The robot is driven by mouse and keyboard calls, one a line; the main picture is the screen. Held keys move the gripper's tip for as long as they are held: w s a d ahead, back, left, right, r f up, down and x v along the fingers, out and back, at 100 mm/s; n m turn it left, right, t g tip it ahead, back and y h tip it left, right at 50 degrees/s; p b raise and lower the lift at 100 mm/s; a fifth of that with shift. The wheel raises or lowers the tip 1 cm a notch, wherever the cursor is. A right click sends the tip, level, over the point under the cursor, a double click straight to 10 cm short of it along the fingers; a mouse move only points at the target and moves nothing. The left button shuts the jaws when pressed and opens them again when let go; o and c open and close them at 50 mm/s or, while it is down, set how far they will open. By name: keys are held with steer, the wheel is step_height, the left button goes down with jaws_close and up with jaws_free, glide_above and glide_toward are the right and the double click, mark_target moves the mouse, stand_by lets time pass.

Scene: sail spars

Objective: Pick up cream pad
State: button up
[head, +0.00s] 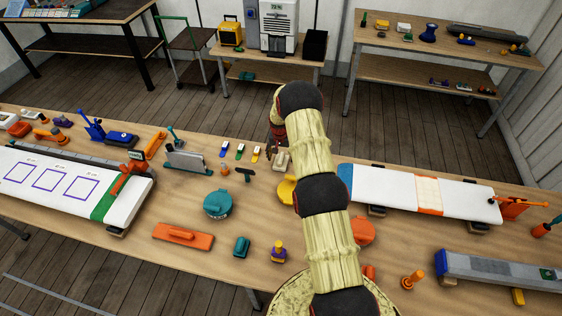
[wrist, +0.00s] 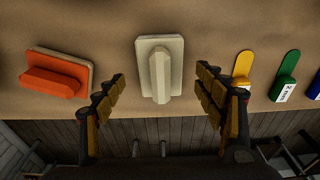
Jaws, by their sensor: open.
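The cream pad (wrist: 160,68) is a pale flat block with a raised ridge handle. In the wrist view it lies on the wooden table near its edge, between and just beyond my fingertips. My gripper (wrist: 158,90) is open, with one finger on each side of the pad and nothing held. In the head view the pad (head: 281,161) shows small beside my arm, and my gripper (head: 276,138) is partly hidden by the arm. I cannot tell the height of the fingers above the table.
An orange pad (wrist: 55,73) lies left of the cream one in the wrist view. Yellow (wrist: 243,68), green (wrist: 285,75) and blue (wrist: 314,88) tabs lie to the right. In the head view, a teal round container (head: 217,204) and a white panel (head: 400,187) share the table (head: 150,215).

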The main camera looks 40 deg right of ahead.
steer(key=shift+w+d+f, duration=0.1)
steer(key=shift+f, duration=1)
steer(key=shift+c, duration=1.1)
steer(key=c, duration=1)
